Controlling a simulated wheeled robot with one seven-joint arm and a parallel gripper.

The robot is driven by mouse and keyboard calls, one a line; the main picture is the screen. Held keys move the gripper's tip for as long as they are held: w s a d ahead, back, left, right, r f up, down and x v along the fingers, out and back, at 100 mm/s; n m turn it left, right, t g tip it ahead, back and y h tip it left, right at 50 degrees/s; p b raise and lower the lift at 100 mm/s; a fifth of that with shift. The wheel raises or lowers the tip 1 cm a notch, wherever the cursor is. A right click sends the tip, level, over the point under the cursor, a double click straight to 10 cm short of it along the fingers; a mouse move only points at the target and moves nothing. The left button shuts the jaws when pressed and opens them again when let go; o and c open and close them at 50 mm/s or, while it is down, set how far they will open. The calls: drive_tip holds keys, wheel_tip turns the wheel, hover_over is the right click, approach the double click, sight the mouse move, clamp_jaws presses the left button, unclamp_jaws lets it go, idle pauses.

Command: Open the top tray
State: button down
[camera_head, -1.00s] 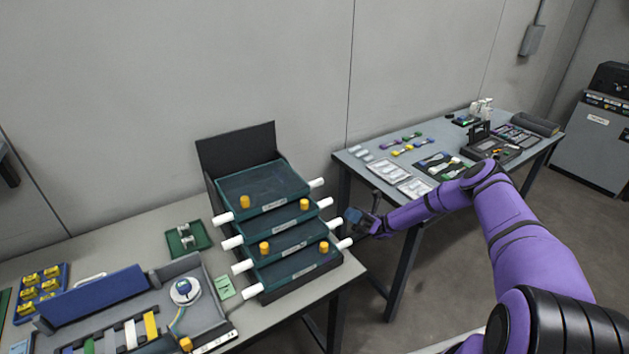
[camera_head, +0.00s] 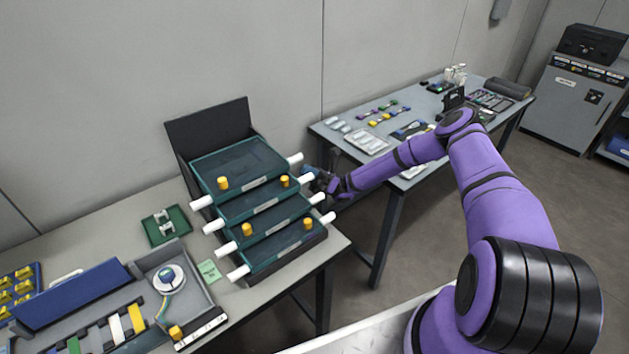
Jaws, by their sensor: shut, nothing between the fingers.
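A stack of dark green trays with white cylindrical side posts stands stepped in a dark holder with an upright back panel (camera_head: 208,126). The top tray (camera_head: 240,160) lies at the back and top of the stack, flat over the trays below. Its white post (camera_head: 295,158) sticks out on the right. My gripper (camera_head: 312,178) is just right of the stack, close to the right posts of the upper trays. It looks small and dark, shut and empty. I cannot tell whether it touches a post.
Yellow knobs (camera_head: 223,183) stand on the trays. On the left of the table are a small green tray (camera_head: 166,226) and a grey workstation with a white spool (camera_head: 168,279). A second table (camera_head: 340,138) with parts stands behind my arm. A gap separates the tables.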

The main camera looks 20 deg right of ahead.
drive_tip(key=shift+w+a+r, duration=0.1)
drive_tip(key=shift+w+r, duration=0.1)
drive_tip(key=shift+r, duration=0.85)
drive_tip(key=shift+r, duration=0.1)
drive_tip(key=w+a+r+m+t+h, duration=0.1)
drive_tip(key=w+r+m+t+h, duration=0.15)
drive_tip(key=r+m+t, duration=0.45)
drive_tip(key=w+r+m+t+h, duration=0.1)
drive_tip(key=r+m+t+h, duration=0.3)
drive_tip(key=m, duration=0.4)
drive_tip(key=w+a+r+m+h, duration=0.2)
drive_tip(key=w+r+m, duration=0.1)
drive_tip(key=w, duration=0.2)
drive_tip(key=w+a+r+m+h, duration=0.1)
drive_tip(key=w+r+m+h, duration=0.2)
drive_tip(key=w, duration=0.3)
drive_tip(key=shift+a+r+m, duration=0.4)
drive_tip(key=shift+r+m, duration=0.15)
drive_tip(key=shift+m, duration=0.25)
drive_tip(key=shift+w, duration=0.1)
